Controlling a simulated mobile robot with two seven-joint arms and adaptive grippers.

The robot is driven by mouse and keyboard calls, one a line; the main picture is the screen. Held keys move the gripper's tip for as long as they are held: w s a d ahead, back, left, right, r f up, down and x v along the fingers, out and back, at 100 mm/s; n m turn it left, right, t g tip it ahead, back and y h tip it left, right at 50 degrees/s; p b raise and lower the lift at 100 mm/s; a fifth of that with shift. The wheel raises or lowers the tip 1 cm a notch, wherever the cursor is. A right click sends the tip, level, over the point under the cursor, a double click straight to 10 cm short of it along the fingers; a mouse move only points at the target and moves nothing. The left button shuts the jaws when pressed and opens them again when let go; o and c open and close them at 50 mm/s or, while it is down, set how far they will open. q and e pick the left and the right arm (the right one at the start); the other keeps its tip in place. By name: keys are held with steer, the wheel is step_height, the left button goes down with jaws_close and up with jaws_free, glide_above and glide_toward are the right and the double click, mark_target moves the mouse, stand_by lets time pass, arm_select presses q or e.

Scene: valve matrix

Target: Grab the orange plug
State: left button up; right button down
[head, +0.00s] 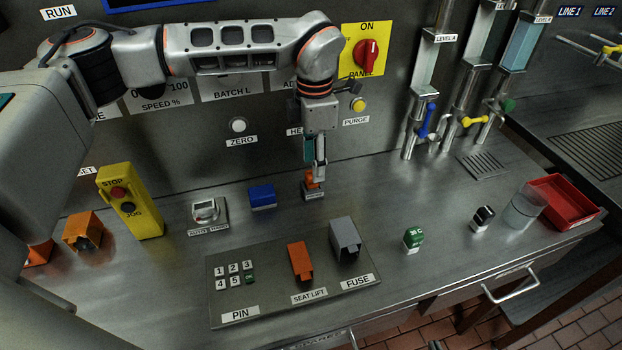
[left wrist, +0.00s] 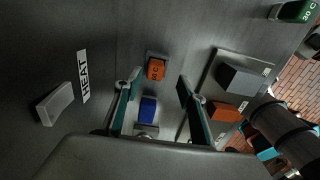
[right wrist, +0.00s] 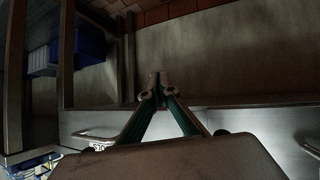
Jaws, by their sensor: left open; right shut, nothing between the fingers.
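A small orange plug (head: 309,182) stands on a small dark base on the bench, below the HEAT label. My left gripper (head: 319,178) points down just above it and partly covers it in the head view. In the left wrist view the orange plug (left wrist: 156,70) shows between the two spread fingers (left wrist: 158,84), nearer the left one. No finger is seen closed on it; I cannot tell whether one touches it. My right gripper (right wrist: 158,80) is shut and empty in the right wrist view, with bench drawers and the floor below.
A blue block (head: 262,196) stands just left of the plug. A panel in front carries an orange SEAT LIFT block (head: 300,261) and a grey FUSE block (head: 345,238). A green block (head: 413,238) stands to the right. The upright panel with the PURGE button (head: 359,104) is close behind.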

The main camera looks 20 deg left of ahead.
mark_target(312, 182)
arm_select(q)
steer(key=shift+w+a+f+p, duration=0.15)
steer(key=shift+f+p, duration=0.1)
steer(key=shift+f, duration=1.1)
steer(key=shift+w+a+f+p, duration=0.15)
steer(key=shift+f+p, duration=0.05)
steer(key=shift+f, duration=1.1)
jaws_close()
